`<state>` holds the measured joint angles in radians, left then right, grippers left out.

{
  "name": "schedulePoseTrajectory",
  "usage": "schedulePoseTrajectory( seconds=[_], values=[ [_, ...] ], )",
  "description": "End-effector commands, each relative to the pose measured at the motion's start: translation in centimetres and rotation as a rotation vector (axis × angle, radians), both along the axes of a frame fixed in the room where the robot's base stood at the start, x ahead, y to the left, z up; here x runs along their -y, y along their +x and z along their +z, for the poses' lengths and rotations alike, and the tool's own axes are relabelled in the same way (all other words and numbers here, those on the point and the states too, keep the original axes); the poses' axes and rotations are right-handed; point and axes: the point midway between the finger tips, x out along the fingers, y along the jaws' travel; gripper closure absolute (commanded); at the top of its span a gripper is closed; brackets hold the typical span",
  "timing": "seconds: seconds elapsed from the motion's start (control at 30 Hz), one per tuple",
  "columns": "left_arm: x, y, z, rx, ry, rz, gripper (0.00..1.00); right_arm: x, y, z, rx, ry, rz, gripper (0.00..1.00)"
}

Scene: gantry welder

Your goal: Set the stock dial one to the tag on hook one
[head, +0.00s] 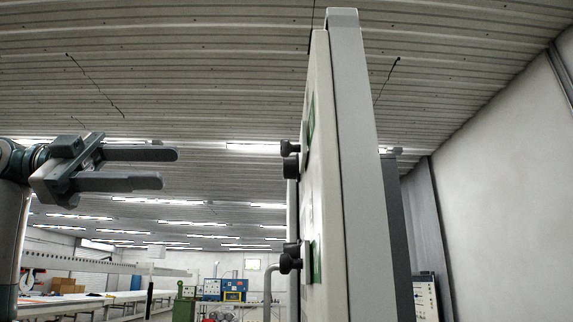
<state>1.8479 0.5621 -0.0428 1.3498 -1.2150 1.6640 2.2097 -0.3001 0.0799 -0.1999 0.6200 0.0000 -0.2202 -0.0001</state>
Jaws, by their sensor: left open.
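A tall pale panel (321,150) stands right of centre in the head view, seen almost edge-on. Dark knobs stick out from its left face: an upper pair (290,166) and a lower pair (289,263). I cannot tell which knob is stock dial one. Green patches show on the face, an upper one (310,119) and a lower one (315,262); their markings are unreadable at this angle. I cannot make out hook one or its tag. My left gripper (170,168) is open and empty, left of the panel and well apart from the knobs. My right gripper is out of view.
Free air lies between my left gripper and the panel. A grey pipe (268,285) rises beside the panel's lower left. Long white tables (80,300) and blue and green machines (212,289) stand farther back. A pale wall (500,170) closes the right side.

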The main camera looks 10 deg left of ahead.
Motion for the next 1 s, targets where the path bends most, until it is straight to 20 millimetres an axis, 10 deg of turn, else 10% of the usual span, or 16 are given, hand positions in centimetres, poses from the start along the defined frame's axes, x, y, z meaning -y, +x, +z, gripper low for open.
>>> schedulePoseTrajectory(
  seconds=[0.57,1.0],
  values=[
    [1.6,0.3,0.1,0.002,0.003,-0.004,0.55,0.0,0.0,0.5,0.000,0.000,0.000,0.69],
    [8.6,1.7,0.2,0.001,0.002,-0.006,0.55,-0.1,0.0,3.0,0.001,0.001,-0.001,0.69]
  ],
)
